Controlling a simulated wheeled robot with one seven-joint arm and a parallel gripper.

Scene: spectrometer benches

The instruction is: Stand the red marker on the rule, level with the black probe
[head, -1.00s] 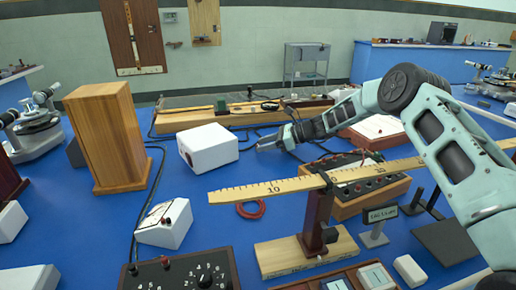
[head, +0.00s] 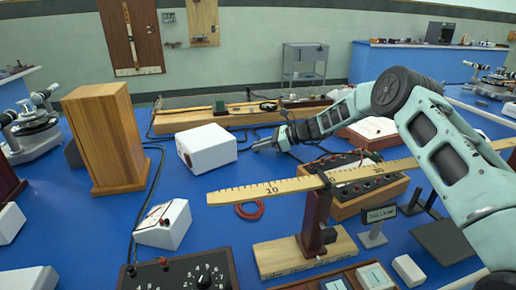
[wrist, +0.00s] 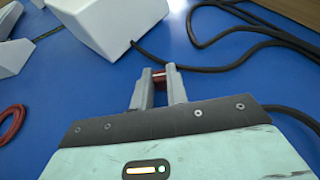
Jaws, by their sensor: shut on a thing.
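The red marker (wrist: 159,75) shows in the wrist view as a small red piece between my fingertips; the fingers cover much of it. My gripper (wrist: 160,78) is shut on it, with blue bench top below. In the head view my gripper (head: 257,147) is just right of the white box and behind the rule; the marker cannot be made out there. The yellow numbered rule (head: 240,193) runs level above the bench, held by a dark red post on a wooden base. I cannot identify the black probe for sure; a small black piece (head: 268,106) lies on the long back board.
A white box (head: 207,148) stands left of my gripper. A wooden case with terminals (head: 365,200) is under the rule. A red wire coil (head: 249,210) lies below the rule's left end. Black cables (wrist: 235,65) run close by. Blue bench shows around the gripper.

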